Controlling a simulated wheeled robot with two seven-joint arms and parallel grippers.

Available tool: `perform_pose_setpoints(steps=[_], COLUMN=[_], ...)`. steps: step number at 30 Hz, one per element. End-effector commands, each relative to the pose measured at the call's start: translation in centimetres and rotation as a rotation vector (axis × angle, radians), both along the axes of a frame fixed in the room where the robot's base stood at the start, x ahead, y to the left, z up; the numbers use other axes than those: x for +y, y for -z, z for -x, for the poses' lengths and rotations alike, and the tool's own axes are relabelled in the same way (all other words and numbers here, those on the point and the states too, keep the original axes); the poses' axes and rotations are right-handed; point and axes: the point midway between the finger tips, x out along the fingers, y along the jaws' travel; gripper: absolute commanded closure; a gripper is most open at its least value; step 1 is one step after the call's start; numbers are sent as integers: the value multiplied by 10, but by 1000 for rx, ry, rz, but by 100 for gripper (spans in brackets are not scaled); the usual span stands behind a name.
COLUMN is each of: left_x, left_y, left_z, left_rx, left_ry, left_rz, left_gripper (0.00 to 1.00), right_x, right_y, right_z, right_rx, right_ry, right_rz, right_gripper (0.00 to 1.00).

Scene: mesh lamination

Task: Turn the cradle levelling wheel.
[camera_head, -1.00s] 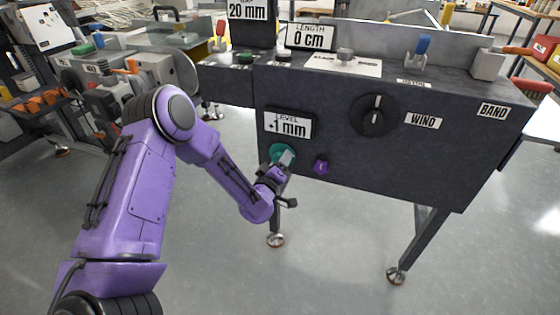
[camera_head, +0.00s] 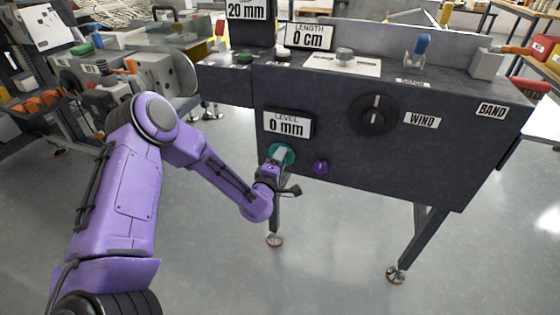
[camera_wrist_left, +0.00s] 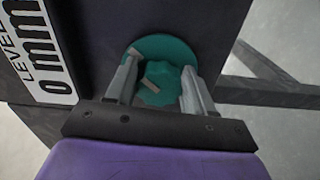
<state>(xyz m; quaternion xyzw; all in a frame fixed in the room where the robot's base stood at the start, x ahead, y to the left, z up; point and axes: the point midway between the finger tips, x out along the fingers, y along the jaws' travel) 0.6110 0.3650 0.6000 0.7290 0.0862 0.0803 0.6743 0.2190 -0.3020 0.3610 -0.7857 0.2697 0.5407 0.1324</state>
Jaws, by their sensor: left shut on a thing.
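The levelling wheel is a green knob (camera_head: 289,155) on the front of the dark machine, just below the LEVEL display (camera_head: 287,124), which reads 0 mm. My left gripper (camera_head: 280,153) is at the wheel, its arm reaching in from the left. In the left wrist view the lobed green wheel (camera_wrist_left: 164,80) sits between the two metal fingers of the left gripper (camera_wrist_left: 158,88), shut on it. A pale mark shows on the wheel's face. The round green plate behind it is partly hidden by the fingers. My right gripper is not in view.
A small purple knob (camera_head: 320,167) is close to the right of the wheel. A large black WIND dial (camera_head: 374,115) is higher on the same panel. A machine leg (camera_head: 274,222) stands below the wheel. The floor in front is clear.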

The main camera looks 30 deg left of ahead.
Motion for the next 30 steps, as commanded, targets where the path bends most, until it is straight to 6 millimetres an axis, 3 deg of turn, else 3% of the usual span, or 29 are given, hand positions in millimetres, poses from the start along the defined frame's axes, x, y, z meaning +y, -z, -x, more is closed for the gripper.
perform_pose_setpoints(steps=[13, 14, 15, 16, 25, 30], left_x=[-1, -1, -1, -1, -1, -8], left_y=[2, 2, 2, 2, 1, 0], left_z=[1, 1, 1, 1, 3, 31], left_rx=[4, 4, 4, 3, 1, 4], left_ry=[3, 3, 3, 3, 1, 2], left_rz=[9, 9, 9, 9, 8, 10], left_gripper=[78, 44, 31, 26, 26, 26], right_x=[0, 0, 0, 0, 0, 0], right_y=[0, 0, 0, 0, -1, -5], right_z=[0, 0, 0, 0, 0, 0], right_rx=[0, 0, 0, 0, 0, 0], right_ry=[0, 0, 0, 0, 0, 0], right_rz=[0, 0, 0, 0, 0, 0], right_gripper=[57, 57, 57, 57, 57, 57])
